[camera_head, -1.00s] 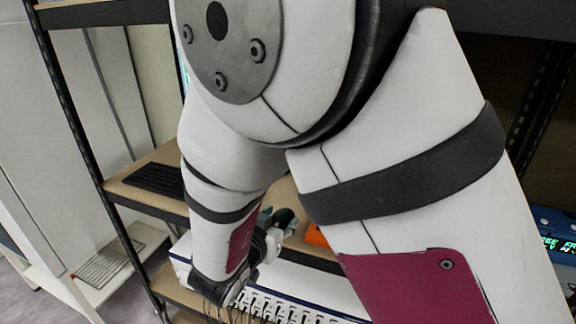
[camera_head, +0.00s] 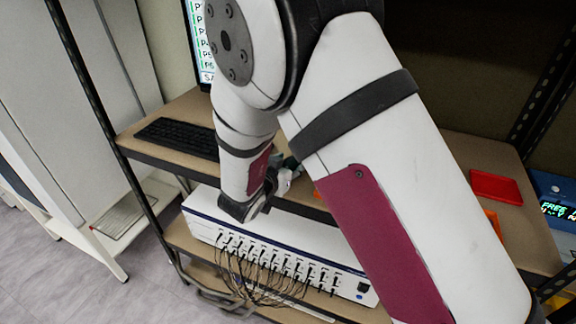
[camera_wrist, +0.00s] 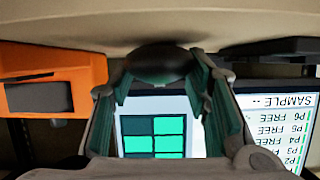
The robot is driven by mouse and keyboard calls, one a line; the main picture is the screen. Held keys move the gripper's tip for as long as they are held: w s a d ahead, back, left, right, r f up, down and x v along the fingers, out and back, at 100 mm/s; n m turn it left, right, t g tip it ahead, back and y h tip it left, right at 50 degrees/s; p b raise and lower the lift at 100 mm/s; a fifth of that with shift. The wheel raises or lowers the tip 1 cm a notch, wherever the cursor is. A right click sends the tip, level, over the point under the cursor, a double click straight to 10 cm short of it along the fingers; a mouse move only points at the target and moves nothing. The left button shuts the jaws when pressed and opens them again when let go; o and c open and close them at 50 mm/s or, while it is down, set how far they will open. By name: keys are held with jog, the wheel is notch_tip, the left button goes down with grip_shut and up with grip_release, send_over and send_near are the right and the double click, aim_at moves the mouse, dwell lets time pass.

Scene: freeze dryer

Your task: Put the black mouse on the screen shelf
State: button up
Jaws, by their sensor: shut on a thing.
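The black mouse (camera_wrist: 160,62) sits between the fingertips in the wrist view. My gripper (camera_wrist: 163,75) is shut on it, with teal pads on both sides. The screen shelf (camera_head: 190,104) is the brown board with the screen (camera_head: 199,40) and keyboard on it. In the upside-down wrist view its surface (camera_wrist: 150,25) runs along the top, right by the mouse; I cannot tell whether they touch. In the head view my gripper (camera_head: 287,175) shows partly at the shelf's front edge, and my arm hides the mouse.
A black keyboard (camera_head: 180,138) lies left on the shelf. An orange box (camera_wrist: 70,82) stands at one side in the wrist view. A red tray (camera_head: 495,188) lies at the right. A white device (camera_head: 215,222) with several cables is on the level below.

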jog(key=o, duration=1.2)
jog(key=shift+f, duration=0.1)
